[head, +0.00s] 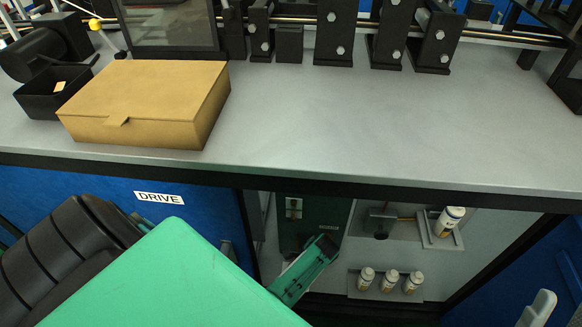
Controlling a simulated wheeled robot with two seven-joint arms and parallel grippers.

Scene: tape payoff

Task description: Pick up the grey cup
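I see no grey cup in the head view. A green cover and a black ribbed part of my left arm fill the lower left and hide what is behind them. I cannot make out either gripper's fingertips. A small green and grey device (305,270) shows just beyond the green cover, in front of the open cabinet; I cannot tell what it is.
A closed cardboard box (145,105) and a small black bin (48,98) stand on the left of the grey worktop (400,130). Black machine blocks (335,35) line its back. The worktop's middle and right are clear. Several white-capped bottles (448,221) stand on shelves below.

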